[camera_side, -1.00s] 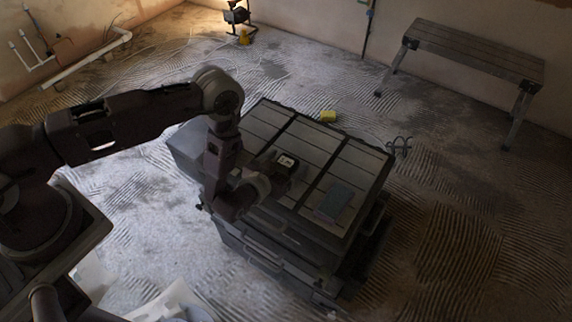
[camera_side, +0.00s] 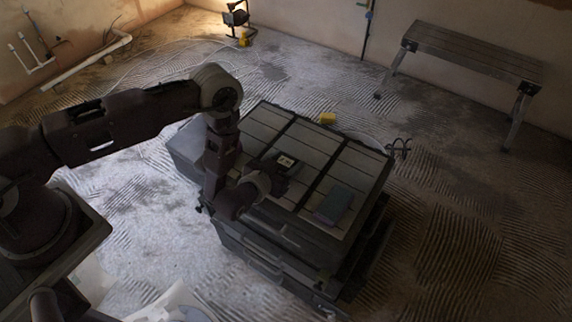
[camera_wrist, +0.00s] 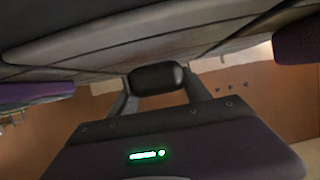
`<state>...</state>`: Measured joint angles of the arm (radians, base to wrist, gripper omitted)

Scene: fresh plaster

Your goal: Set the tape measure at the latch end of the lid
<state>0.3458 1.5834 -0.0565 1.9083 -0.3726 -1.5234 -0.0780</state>
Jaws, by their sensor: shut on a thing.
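My gripper (camera_wrist: 160,88) is shut on a dark rounded thing, which I take to be the tape measure (camera_wrist: 157,78), held between the two fingers in the wrist view. In the side view the tape measure (camera_side: 286,161) has a pale label on top and is at the middle of the lid (camera_side: 316,151). I cannot tell whether it touches the lid. The lid is grey, flat and split by dark ribs, on a large dark case (camera_side: 270,256). My wrist hides part of its near left edge. Which end has the latch is unclear.
A blue-grey block (camera_side: 334,203) lies on the lid, right of the tape measure. A yellow thing (camera_side: 327,118) is at the lid's far edge. A looped cable (camera_side: 400,147) is at the right corner. A bench (camera_side: 475,50) stands behind. The lid's far part is clear.

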